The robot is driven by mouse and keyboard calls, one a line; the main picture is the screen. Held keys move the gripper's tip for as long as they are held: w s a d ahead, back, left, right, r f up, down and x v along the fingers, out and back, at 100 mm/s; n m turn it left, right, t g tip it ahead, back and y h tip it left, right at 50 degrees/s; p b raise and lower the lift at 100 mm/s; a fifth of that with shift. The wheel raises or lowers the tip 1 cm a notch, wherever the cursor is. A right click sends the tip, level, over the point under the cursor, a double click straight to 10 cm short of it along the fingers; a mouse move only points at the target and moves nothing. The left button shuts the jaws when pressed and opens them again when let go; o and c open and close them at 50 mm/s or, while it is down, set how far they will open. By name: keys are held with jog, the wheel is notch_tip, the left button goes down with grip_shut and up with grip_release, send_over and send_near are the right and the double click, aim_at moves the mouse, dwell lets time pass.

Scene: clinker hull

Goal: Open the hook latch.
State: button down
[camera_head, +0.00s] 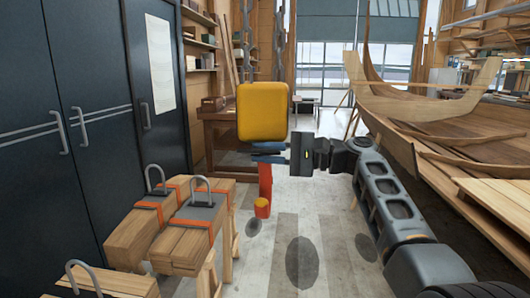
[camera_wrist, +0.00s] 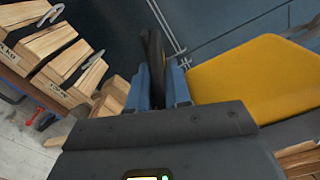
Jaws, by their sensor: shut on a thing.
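My gripper (camera_head: 258,153) reaches in from the right in the head view, just below a large yellow rounded block (camera_head: 262,110). Its blue fingers also show in the wrist view (camera_wrist: 158,72), closed on a dark upright bar (camera_wrist: 152,48). The bar seems to be part of the hook latch, but its ends and any catch cannot be made out. The yellow block stands right of the fingers in the wrist view (camera_wrist: 262,72).
Wooden blocks with orange straps and metal hoops (camera_head: 190,225) stand on trestles at the left. Dark cabinet doors (camera_head: 85,100) line the left wall. A wooden boat hull (camera_head: 450,125) fills the right. The pale floor (camera_head: 335,235) between is mostly clear.

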jog(key=shift+w+r, duration=0.1)
jog(key=shift+r, duration=0.2)
jog(key=c, duration=1.4)
grip_release()
jog(key=shift+o, duration=0.9)
jog(key=shift+f, duration=0.15)
jog(key=d+b, duration=0.2)
jog(key=d, duration=0.6)
jog(key=shift+f, duration=0.1)
